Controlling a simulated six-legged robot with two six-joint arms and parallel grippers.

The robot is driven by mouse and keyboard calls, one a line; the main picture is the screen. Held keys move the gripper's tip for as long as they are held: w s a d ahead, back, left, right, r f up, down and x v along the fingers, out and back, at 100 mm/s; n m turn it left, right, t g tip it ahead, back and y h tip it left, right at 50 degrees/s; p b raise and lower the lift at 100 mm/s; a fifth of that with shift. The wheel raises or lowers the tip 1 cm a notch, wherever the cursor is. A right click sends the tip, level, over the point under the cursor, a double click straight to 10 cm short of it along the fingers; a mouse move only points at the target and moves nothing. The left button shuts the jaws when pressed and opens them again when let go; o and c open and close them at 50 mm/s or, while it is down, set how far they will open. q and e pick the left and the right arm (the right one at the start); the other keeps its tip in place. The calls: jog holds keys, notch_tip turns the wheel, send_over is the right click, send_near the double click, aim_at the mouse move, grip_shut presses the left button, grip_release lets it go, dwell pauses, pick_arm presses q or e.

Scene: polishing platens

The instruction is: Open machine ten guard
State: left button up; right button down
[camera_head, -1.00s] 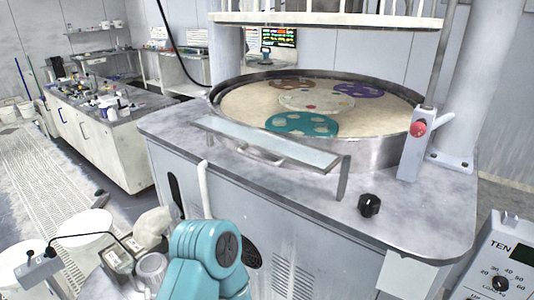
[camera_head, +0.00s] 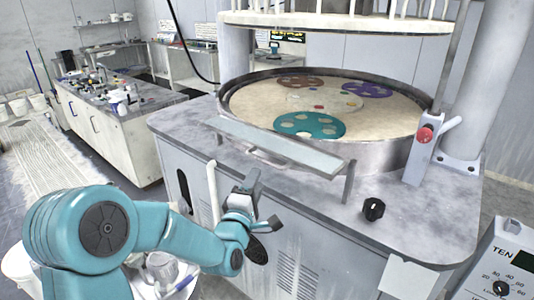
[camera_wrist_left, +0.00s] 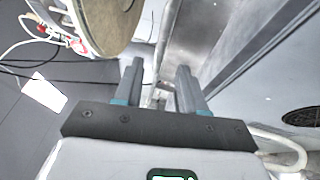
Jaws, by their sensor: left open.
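The machine ten guard (camera_head: 280,147) is a long, pale, see-through panel in front of the round platen, level with the machine top. A bent grey bar that looks like its handle (camera_head: 265,157) shows just under its front edge. My left gripper (camera_head: 261,202) is below and in front of the guard, beside the cabinet front, apart from the guard. In the left wrist view its two fingers (camera_wrist_left: 160,85) stand apart with nothing held between them. My right gripper is not in view.
The platen tub (camera_head: 390,150) holds coloured discs. A black knob (camera_head: 373,209) and a red button (camera_head: 425,134) are at the right. The panel marked TEN (camera_head: 505,265) stands front right.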

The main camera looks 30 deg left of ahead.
pick_arm(q)
jog(key=p+x, duration=0.3)
jog(key=x, duration=0.8)
jog(key=shift+c, duration=0.3)
